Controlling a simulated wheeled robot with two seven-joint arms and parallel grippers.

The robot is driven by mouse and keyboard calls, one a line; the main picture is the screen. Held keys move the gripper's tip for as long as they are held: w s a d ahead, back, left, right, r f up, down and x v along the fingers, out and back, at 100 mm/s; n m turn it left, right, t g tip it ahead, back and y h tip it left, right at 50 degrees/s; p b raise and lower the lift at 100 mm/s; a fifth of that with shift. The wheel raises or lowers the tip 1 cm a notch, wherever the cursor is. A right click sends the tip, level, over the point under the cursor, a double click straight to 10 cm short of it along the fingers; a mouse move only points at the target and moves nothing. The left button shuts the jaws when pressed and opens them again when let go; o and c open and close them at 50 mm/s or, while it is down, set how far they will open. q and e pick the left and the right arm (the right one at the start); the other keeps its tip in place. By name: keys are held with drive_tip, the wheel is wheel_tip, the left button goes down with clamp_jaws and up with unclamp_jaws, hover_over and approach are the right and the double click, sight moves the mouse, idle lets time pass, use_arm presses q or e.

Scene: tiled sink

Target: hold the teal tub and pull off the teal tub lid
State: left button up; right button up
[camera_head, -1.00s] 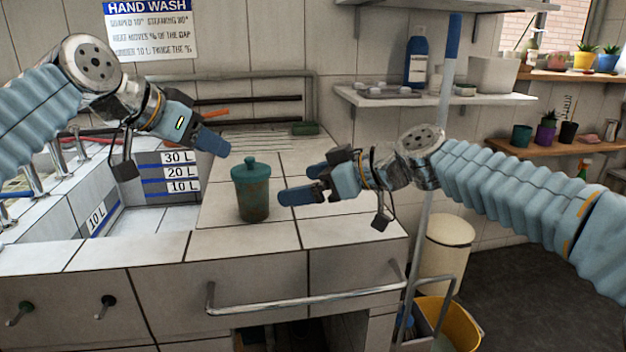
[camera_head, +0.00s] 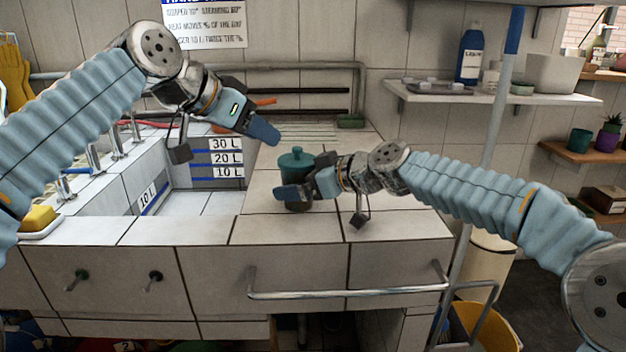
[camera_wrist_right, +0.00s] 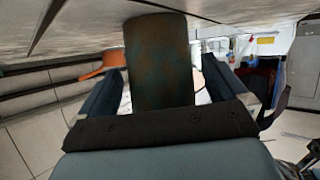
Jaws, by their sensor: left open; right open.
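The teal tub (camera_head: 290,176) stands upright on the tiled counter, with its knobbed teal lid (camera_head: 296,160) on top. My right gripper (camera_head: 304,181) is open around the tub's body from the right and hides part of its lower half. In the right wrist view the rusty, stained tub (camera_wrist_right: 160,60) stands between the two fingers, with a gap on each side. The lid is not clearly seen there. My left gripper (camera_head: 262,129) is open above and left of the lid, apart from it; its finger gap is hard to see.
The sink basin (camera_head: 205,203) with litre marks lies to the left. A yellow sponge (camera_head: 40,217) sits at the far left. A pipe rail (camera_head: 290,66) runs along the back wall. A shelf (camera_head: 490,97) with a blue bottle (camera_head: 470,53) is at the right. The counter front is clear.

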drive_tip(key=shift+c, duration=0.3)
drive_tip(key=c, duration=1.1)
use_arm(q)
drive_tip(key=shift+o, duration=0.7)
drive_tip(key=t+h, duration=0.4)
approach(293, 150)
drive_tip(key=x, duration=1.1)
